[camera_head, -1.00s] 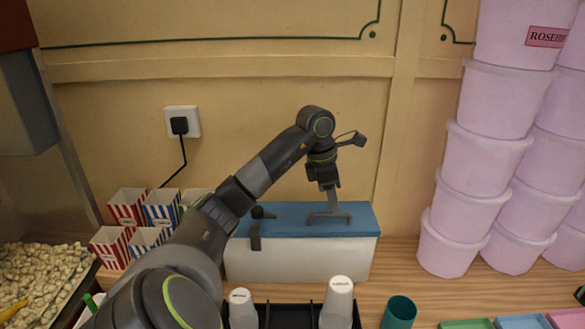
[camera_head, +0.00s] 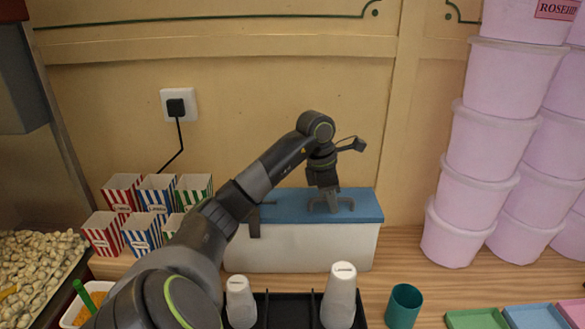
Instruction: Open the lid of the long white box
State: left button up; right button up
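The long white box (camera_head: 300,250) stands on the wooden counter against the wall. Its blue lid (camera_head: 285,210) lies flat and shut on top. My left gripper (camera_head: 331,205) points down over the right half of the lid, with its fingers spread and nothing between them. I cannot tell whether the fingertips touch the lid. A dark upright piece (camera_head: 254,222) shows at the box's front left top edge, beside my arm; I cannot tell what it is. My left arm hides the box's left end. My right gripper is not in view.
A black holder (camera_head: 285,310) with white cups (camera_head: 340,295) stands in front of the box, and a teal cup (camera_head: 403,305) to its right. Stacked pink tubs (camera_head: 480,150) stand at right. Striped popcorn boxes (camera_head: 103,233) stand at left. Coloured trays (camera_head: 535,317) lie at front right.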

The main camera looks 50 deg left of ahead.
pick_arm(q)
jog(key=shift+c, duration=1.1)
